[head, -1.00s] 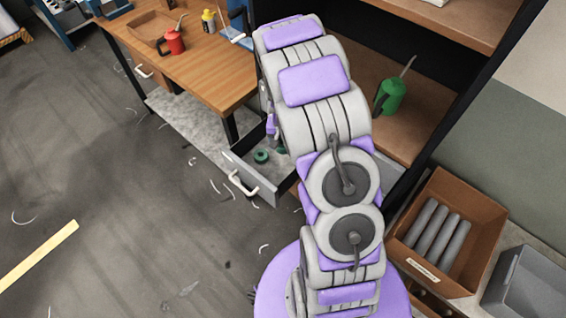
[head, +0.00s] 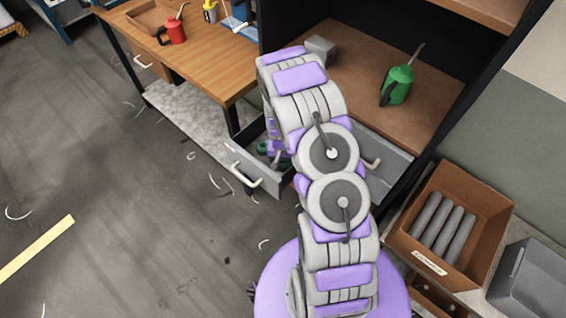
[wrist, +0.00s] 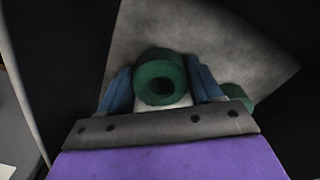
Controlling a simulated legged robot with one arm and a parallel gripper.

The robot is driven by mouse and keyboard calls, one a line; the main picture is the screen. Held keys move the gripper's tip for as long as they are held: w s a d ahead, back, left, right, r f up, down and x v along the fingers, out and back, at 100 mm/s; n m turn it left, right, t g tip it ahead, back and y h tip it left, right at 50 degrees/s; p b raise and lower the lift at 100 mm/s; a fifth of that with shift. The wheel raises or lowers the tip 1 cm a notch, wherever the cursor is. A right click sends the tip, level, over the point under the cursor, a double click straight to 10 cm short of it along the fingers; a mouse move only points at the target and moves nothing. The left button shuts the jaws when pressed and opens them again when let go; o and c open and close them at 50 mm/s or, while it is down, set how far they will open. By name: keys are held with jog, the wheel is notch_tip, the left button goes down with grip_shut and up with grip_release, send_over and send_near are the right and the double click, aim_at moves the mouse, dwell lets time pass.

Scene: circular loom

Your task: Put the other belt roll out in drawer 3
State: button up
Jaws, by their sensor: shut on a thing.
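A green belt roll (wrist: 161,77), a thick ring with a dark hole, sits between the blue fingers of my gripper (wrist: 160,88) in the wrist view. My gripper is shut on it. A second green roll (wrist: 237,95) shows partly behind the right finger, over the grey drawer bottom (wrist: 200,32). In the head view, an open grey drawer (head: 250,168) under the wooden bench holds green rolls (head: 263,147), partly hidden by my arm. My gripper is low at this drawer, and its fingertips are hidden there. I cannot read a drawer number.
A grey panel with a handle (head: 373,165) shows right of my arm. A green oil can (head: 398,84) and grey block (head: 320,47) stand on the brown surface. A cardboard box (head: 488,205) with grey cylinders and a grey bin (head: 530,285) are at right.

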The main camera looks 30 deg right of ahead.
jog(key=shift+d, duration=0.4)
jog(key=o, duration=0.8)
jog(key=shift+d+f, duration=0.2)
jog(key=shift+d, duration=0.15)
jog(key=shift+o, duration=1.4)
jog(key=shift+a, duration=0.1)
jog(key=shift+a+r, duration=0.1)
jog(key=shift+a, duration=0.35)
jog(key=shift+d+r, duration=0.1)
jog(key=shift+r, duration=0.3)
notch_tip(320, 180, up, 12)
jog(key=p, duration=0.3)
notch_tip(320, 180, up, 12)
jog(key=n, duration=0.2)
send_over(283, 162)
jog(key=s+a, duration=0.5)
jog(key=s+a+r+n, duration=0.1)
jog(key=s+a+r, duration=0.2)
jog(key=s+r, duration=0.2)
jog(key=s+a+r+n+g, duration=0.1)
jog(key=s+r, duration=0.4)
jog(key=s, duration=0.7)
jog(key=s+a+r+n, duration=0.3)
jog(key=s+r, duration=0.3)
jog(key=s, duration=0.3)
jog(key=shift+s+a+g, duration=0.2)
jog(key=shift+a+g, duration=0.2)
jog(key=shift+a, duration=0.5)
